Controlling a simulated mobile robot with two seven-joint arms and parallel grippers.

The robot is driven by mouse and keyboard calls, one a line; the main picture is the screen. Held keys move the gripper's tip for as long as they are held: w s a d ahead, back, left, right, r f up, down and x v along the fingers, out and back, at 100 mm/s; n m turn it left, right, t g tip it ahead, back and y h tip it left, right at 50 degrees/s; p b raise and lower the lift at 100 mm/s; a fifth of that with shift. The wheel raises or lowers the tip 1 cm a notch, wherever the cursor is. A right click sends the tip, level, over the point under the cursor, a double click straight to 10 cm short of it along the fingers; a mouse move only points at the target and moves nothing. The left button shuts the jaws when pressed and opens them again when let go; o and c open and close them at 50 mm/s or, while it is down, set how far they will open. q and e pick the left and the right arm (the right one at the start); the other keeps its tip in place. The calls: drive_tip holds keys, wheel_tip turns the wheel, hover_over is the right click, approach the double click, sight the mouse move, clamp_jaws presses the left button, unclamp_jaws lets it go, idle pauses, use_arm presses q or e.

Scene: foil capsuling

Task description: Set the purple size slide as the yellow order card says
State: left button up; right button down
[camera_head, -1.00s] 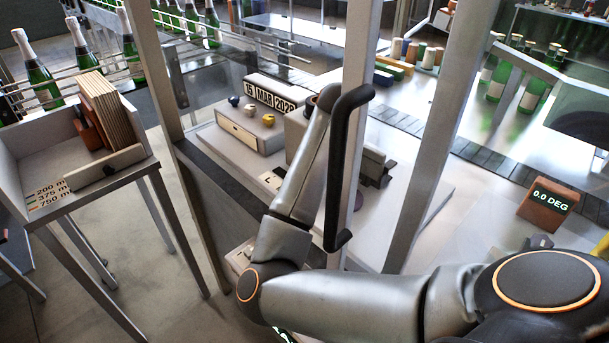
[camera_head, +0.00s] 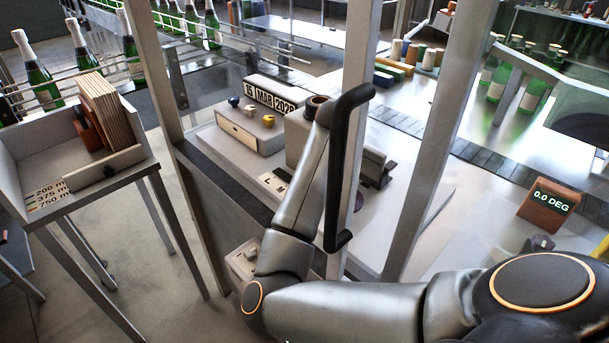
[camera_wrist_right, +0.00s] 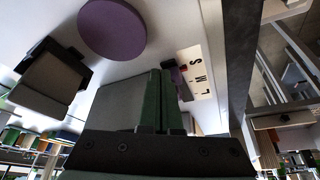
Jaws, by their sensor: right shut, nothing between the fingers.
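In the right wrist view a purple slide (camera_wrist_right: 179,83) sits beside a pale scale plate (camera_wrist_right: 198,73) lettered S, M and L, with a small red mark near S. My right gripper (camera_wrist_right: 162,72) is shut and empty, its green fingers together just beside the slide; I cannot tell whether they touch it. In the head view part of the scale plate (camera_head: 273,183) shows L and M; the right gripper is hidden behind my forearm and the grey block. I cannot make out a yellow order card. My left gripper is out of view.
A frame post with a black handle (camera_head: 343,165) stands in front of the machine. A date block (camera_head: 270,97) and small coloured knobs stand behind the plate.

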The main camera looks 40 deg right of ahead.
drive_tip(key=shift+w+a+p, duration=0.2)
drive_tip(key=shift+w+p, duration=0.45)
drive_tip(key=shift+w, duration=1.8)
drive_tip(key=shift+s+r, duration=0.2)
drive_tip(key=shift+r, duration=1)
drive_tip(key=shift+s+r, duration=0.2)
drive_tip(key=shift+r, duration=0.95)
drive_tip(key=shift+s+r, duration=0.2)
drive_tip(key=shift+r, duration=1)
